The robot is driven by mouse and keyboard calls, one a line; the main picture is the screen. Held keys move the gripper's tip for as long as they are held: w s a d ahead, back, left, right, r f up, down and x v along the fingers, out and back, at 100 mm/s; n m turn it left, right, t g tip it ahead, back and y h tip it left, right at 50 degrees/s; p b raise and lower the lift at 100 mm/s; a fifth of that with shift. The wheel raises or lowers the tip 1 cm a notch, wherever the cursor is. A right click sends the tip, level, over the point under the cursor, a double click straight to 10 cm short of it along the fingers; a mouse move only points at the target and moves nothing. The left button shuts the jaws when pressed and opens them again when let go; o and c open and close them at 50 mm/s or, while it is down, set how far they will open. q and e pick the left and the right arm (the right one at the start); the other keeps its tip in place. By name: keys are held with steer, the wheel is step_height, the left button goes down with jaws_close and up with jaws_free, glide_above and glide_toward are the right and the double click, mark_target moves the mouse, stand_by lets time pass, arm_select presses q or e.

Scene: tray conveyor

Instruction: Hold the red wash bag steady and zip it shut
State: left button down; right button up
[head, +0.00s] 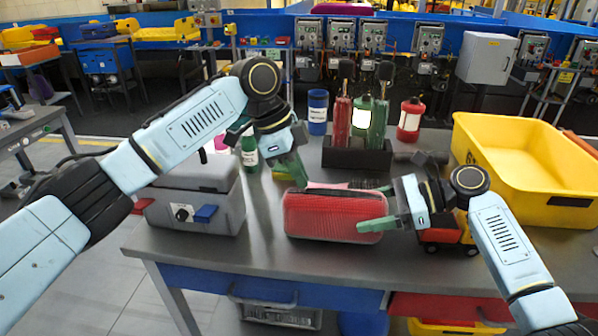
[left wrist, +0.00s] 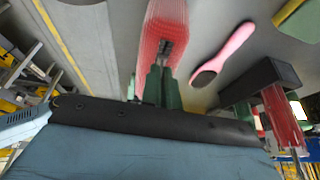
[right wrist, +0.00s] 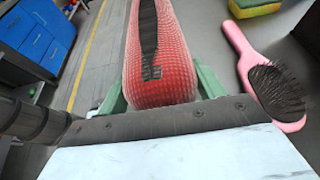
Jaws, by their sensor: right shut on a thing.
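The red wash bag (head: 320,218) lies lengthwise near the table's front edge. In the right wrist view the bag (right wrist: 165,85) shows a dark strip (right wrist: 148,30) along its top, ending near my right gripper. My right gripper (head: 377,208) is shut across the bag's right end, one finger on each side. My left gripper (head: 299,180) points down at the bag's left end. In the left wrist view its fingers (left wrist: 160,80) are close together, just by a small dark zip part (left wrist: 165,48); whether they pinch it is unclear.
A pink hairbrush (right wrist: 265,75) lies behind the bag. A grey case (head: 195,200) stands left, a black holder with bottles (head: 357,158) behind, a yellow tray (head: 535,170) at right.

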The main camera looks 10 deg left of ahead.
arm_select(q)
steer(key=d, duration=1.5)
steer(key=shift+s+d, duration=0.1)
arm_select(e)
steer(key=shift+a, duration=0.1)
arm_select(q)
steer(key=c, duration=1.9)
jaws_free()
steer(key=shift+o, duration=1.3)
steer(key=v, duration=1.2)
steer(key=shift+a, duration=0.2)
